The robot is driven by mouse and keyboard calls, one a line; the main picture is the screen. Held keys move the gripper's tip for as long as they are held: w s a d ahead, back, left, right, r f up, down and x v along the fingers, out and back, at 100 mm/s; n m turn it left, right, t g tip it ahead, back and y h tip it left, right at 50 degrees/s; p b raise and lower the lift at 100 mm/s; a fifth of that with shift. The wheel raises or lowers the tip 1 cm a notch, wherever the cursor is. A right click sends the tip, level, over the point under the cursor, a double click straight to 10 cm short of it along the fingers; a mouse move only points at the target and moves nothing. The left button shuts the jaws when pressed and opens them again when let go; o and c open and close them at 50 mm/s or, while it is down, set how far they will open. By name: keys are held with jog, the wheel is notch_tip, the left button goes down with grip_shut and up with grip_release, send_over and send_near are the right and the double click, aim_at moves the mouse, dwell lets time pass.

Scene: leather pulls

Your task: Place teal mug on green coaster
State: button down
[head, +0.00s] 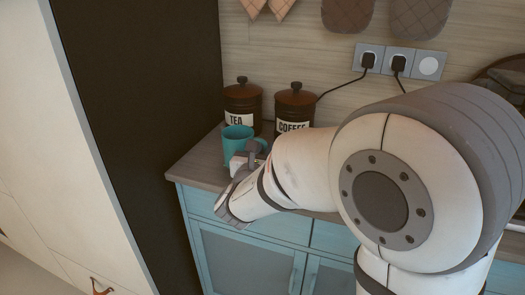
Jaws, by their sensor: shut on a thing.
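The teal mug (235,145) stands upright, as far as I can see, near the left end of the wooden counter, in front of the tea canister. My gripper (252,152) is at the mug's right side, by the handle, and is shut on the mug. My wrist and fingers cover the lower right of the mug. I cannot tell whether the mug's base touches the counter. I see no green coaster; my arm hides much of the counter to the right.
A brown tea canister (243,103) and a coffee canister (295,107) stand close behind the mug. A dark tall panel (150,110) borders the counter on the left. Blue cabinets (245,262) are below. Plugged cords hang from wall sockets (399,61).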

jog(key=shift+f, duration=0.2)
jog(key=c, duration=1.5)
grip_release()
jog(key=shift+r, duration=0.1)
jog(key=shift+r, duration=0.15)
jog(key=shift+s+a, duration=0.15)
jog(key=shift+s, duration=0.1)
jog(key=p+v, duration=0.1)
jog(key=v, duration=1)
jog(key=shift+s, duration=0.2)
